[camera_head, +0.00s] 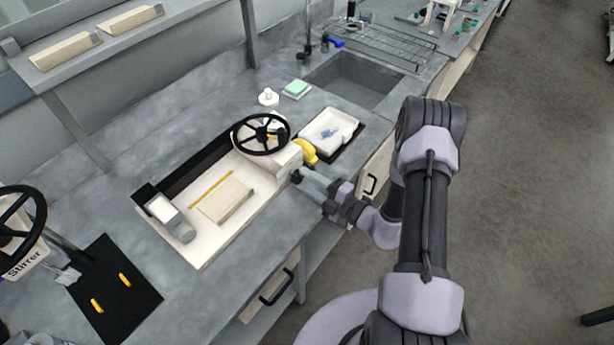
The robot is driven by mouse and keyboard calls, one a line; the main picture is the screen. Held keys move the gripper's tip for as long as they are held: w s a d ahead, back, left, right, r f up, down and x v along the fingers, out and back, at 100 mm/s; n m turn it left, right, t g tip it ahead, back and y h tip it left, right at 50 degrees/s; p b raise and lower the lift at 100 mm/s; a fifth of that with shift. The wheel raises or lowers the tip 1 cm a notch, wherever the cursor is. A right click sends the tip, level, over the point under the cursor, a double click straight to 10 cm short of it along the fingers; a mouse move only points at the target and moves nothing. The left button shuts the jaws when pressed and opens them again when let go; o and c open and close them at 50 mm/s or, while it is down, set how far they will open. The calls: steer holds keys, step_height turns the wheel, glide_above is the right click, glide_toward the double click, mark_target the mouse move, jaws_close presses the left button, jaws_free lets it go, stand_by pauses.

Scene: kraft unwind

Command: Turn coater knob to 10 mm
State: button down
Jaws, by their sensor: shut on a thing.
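The coater (205,246) is a cream machine on the grey bench, with a black handwheel (262,134) on top and a yellow wheel (306,151) at its right end. My gripper (301,175) reaches in from the right, at the coater's right end just below the yellow wheel. It is shut on a small dark part there, which appears to be the coater knob (296,178). The fingers hide most of this knob, and any scale or marking is too small to read.
A white tray (347,123) on a black mat stands behind my gripper, with a sink (355,80) beyond. A black handwheel of the stirrer (22,268) and a black mat (128,308) are at the left. Drawer handles (278,288) stick out along the bench front.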

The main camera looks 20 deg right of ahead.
steer(key=m+p, duration=0.1)
steer(key=m, duration=0.4)
steer(key=shift+f, duration=0.1)
steer(key=shift+s+m, duration=0.1)
steer(key=shift+m, duration=0.2)
stand_by(0.4)
steer(key=c, duration=0.9)
jaws_free()
